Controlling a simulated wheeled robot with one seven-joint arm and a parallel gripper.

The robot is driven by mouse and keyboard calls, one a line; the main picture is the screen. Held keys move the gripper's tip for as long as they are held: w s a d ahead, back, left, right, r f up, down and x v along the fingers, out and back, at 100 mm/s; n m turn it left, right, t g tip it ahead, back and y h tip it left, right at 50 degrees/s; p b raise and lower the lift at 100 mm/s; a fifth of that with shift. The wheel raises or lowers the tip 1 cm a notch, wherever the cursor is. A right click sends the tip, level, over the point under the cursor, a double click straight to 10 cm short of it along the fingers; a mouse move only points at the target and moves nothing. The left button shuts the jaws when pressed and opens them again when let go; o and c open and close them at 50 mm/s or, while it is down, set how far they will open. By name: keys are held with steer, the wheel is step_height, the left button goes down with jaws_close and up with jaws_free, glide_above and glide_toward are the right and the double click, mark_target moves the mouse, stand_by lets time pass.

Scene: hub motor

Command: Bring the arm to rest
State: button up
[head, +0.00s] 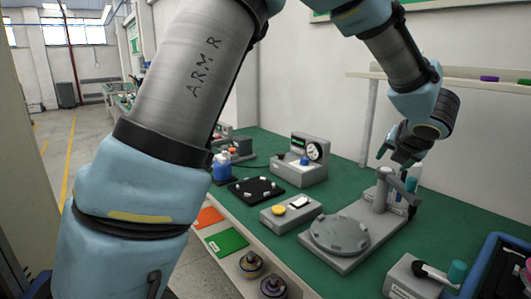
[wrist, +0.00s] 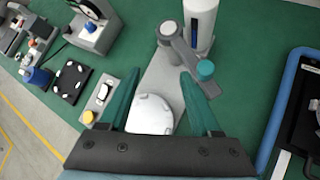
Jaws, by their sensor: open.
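My arm reaches across the head view, with my gripper (head: 392,160) at its end above the right part of the green bench. In the wrist view my gripper (wrist: 160,95) shows two teal fingers spread wide apart, with nothing between them. Below it is a grey press fixture (head: 377,222) with a post, a lever with a teal knob (wrist: 205,70) and a round plate (head: 340,233). In the wrist view the round plate (wrist: 150,114) lies beyond and below the fingers. I cannot tell how far the fingertips are from the lever knob.
On the green bench (head: 428,217) stand a gauge unit (head: 300,160), a black plate (head: 257,189), a box with a yellow button (head: 278,211) and blue bottles (head: 222,166). A lever box (head: 425,278) and a blue-rimmed tray (head: 490,265) are at right. A shelf (head: 460,82) hangs behind.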

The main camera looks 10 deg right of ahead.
steer(key=w+a+f+m+g+h, duration=0.1)
steer(key=w+a+m, duration=0.4)
steer(key=a+m, duration=0.3)
steer(key=w+a+f+m, duration=0.1)
steer(key=w+a+m, duration=0.45)
steer(key=a, duration=0.55)
steer(key=s+a+f+m+g+y, duration=0.1)
steer(key=s+a+m, duration=0.3)
steer(key=a, duration=0.5)
steer(key=s+a+f+m+g+y, duration=0.2)
steer(key=s+a+f+m+g, duration=0.1)
steer(key=a, duration=0.7)
steer(key=s+a+f+m+g+y, duration=0.1)
steer(key=s+a+f+m+g, duration=0.1)
steer(key=s+a+f+m, duration=0.2)
steer(key=s+a+m, duration=0.3)
steer(key=a, duration=0.3)
steer(key=shift+y, duration=0.3)
steer(key=shift+c, duration=0.3)
